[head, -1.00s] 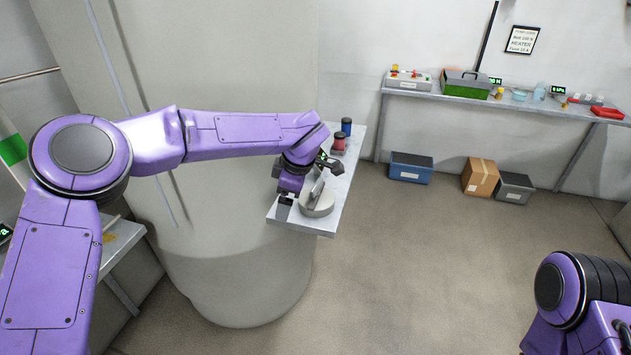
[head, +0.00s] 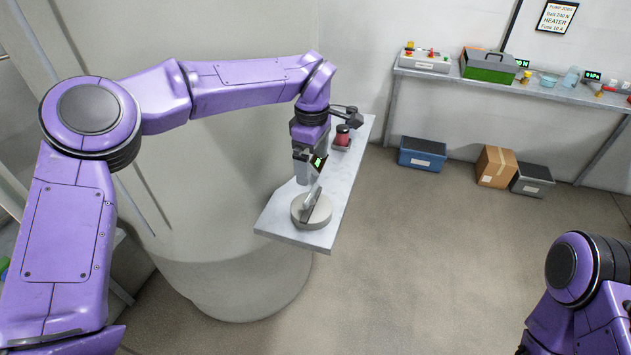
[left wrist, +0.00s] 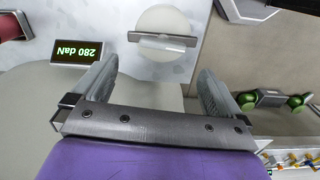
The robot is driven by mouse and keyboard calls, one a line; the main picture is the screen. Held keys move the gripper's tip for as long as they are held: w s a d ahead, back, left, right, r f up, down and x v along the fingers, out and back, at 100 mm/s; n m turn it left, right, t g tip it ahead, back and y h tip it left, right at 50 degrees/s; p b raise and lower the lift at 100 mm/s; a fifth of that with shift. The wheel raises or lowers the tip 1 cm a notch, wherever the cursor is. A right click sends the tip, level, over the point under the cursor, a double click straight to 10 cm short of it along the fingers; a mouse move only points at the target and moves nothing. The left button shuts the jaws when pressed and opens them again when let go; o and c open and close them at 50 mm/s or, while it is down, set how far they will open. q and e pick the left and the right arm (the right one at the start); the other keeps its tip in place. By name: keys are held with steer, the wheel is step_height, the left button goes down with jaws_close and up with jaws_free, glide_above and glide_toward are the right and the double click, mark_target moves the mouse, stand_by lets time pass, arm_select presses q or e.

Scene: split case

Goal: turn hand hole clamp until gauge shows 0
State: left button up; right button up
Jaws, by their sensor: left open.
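The hand hole clamp is a round pale disc (head: 303,214) with a flat upright handle bar (head: 313,200), on the near end of a narrow grey shelf (head: 285,229). In the left wrist view the disc (left wrist: 165,20) and its bar (left wrist: 160,40) lie ahead of the fingers. My left gripper (head: 308,180) is open and empty, above and just behind the clamp, apart from it as far as I can tell. The gauge (left wrist: 77,52) reads 280 daN, upside down in the left wrist view; its green display (head: 318,162) is partly hidden in the head view. My right gripper is out of view.
A red jar (head: 342,136) stands farther back on the shelf. A large pale tank (head: 220,260) is left of the shelf. A long bench (head: 440,72) with tools and a green box (head: 488,68) runs along the back wall. Boxes (head: 496,166) sit below it. Open floor lies right.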

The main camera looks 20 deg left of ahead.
mark_target(311, 192)
arm_select(q)
steer(key=f, duration=0.3)
steer(key=f+p, duration=0.1)
steer(key=f, duration=0.5)
steer(key=shift+s+a, duration=0.15)
steer(key=shift+s, duration=0.15)
steer(key=c, duration=0.8)
